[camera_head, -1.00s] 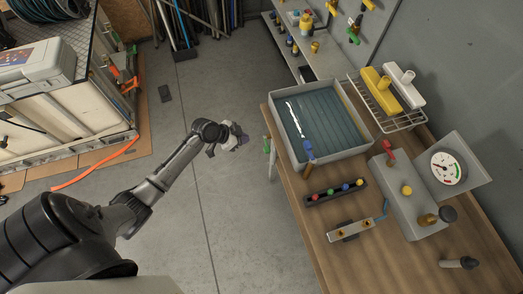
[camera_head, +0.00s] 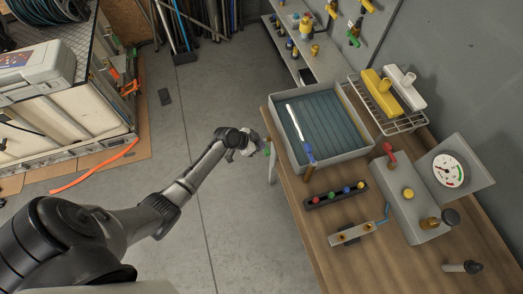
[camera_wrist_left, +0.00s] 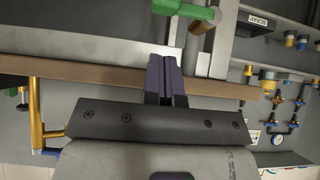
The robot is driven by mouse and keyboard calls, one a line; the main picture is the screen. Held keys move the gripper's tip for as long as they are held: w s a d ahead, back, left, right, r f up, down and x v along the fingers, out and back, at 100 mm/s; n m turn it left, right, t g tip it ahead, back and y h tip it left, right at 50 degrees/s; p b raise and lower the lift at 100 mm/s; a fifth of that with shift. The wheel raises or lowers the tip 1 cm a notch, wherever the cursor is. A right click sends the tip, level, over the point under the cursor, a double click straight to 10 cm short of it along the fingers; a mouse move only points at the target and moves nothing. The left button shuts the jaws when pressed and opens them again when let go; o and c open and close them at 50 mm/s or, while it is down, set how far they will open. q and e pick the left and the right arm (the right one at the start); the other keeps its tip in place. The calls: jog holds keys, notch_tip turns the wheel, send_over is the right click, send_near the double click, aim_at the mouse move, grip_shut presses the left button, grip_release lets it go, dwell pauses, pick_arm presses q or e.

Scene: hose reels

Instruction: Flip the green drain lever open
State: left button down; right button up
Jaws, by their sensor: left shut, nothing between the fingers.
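The green drain lever (camera_head: 267,151) is at the left edge of the workbench, beside the grey basin (camera_head: 279,128). A pale pipe (camera_head: 272,168) hangs just below it. In the left wrist view the green lever (camera_wrist_left: 183,9) is at the top edge, with a brass-brown stem (camera_wrist_left: 203,24) beside it; part of it is cut off by the frame. My left gripper (camera_head: 261,147) is shut and empty, with its purple fingers (camera_wrist_left: 164,75) pressed together. In the wrist view the fingertips are below the lever, with a visible gap. My right gripper is not in view.
The wooden bench (camera_head: 325,255) holds a block with coloured knobs (camera_head: 336,194), a gauge (camera_head: 448,170) and a rack with yellow and white tools (camera_head: 388,92). The workbench edge is close to my gripper. The floor left of the bench is open.

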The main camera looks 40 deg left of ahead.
aim_at(267, 151)
pick_arm(q)
jog(key=f, duration=0.4)
jog(key=shift+w+d+f+b, duration=0.2)
jog(key=shift+w+b, duration=0.1)
jog(key=shift+f, duration=0.2)
